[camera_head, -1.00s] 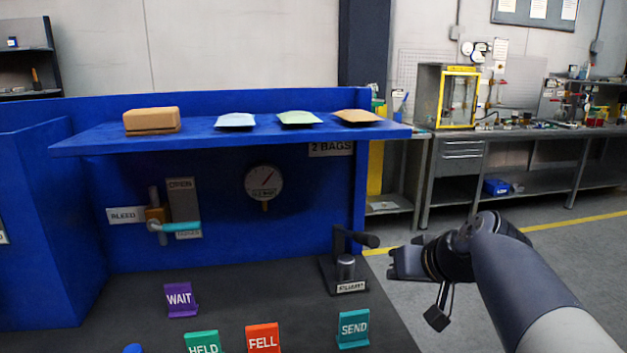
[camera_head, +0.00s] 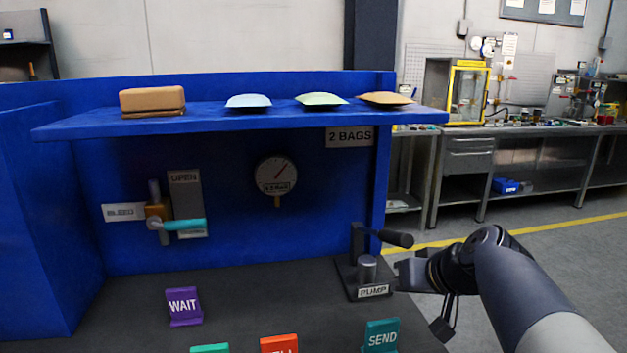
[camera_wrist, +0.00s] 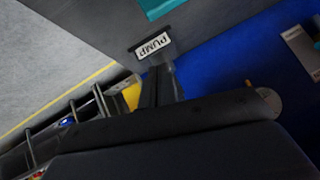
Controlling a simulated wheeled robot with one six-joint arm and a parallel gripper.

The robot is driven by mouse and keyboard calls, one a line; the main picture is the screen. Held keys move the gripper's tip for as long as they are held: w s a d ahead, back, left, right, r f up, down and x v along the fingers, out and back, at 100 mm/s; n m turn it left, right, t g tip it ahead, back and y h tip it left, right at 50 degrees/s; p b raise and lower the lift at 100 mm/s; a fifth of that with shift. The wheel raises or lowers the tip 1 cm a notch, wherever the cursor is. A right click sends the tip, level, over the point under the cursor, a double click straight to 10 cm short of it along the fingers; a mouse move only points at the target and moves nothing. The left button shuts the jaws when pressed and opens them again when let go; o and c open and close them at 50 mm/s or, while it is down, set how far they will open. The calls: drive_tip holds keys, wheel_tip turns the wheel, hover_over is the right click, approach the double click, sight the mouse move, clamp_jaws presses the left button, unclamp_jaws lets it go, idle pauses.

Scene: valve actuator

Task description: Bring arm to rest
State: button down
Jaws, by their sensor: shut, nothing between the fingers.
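My gripper (camera_head: 408,274) is at the right of the head view, at the right edge of the dark worktop. Its jaws are shut with nothing between them. It is close beside the pump (camera_head: 367,270), a small block with a black handle and a PUMP label; whether they touch cannot be told. The pump label (camera_wrist: 153,46) also shows in the wrist view, rotated. A large dark shape fills the lower part of that view.
A blue shelf (camera_head: 240,122) holds a brown box (camera_head: 152,101) and several pouches. Below are a bleed valve (camera_head: 160,214) with a cyan lever and a gauge (camera_head: 276,175). Signs WAIT (camera_head: 183,306) and SEND (camera_head: 382,337) stand on the worktop. Open floor lies right.

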wheel_tip(320, 180, up, 4)
drive_tip(key=p, duration=0.5)
drive_tip(key=shift+w+r, duration=0.15)
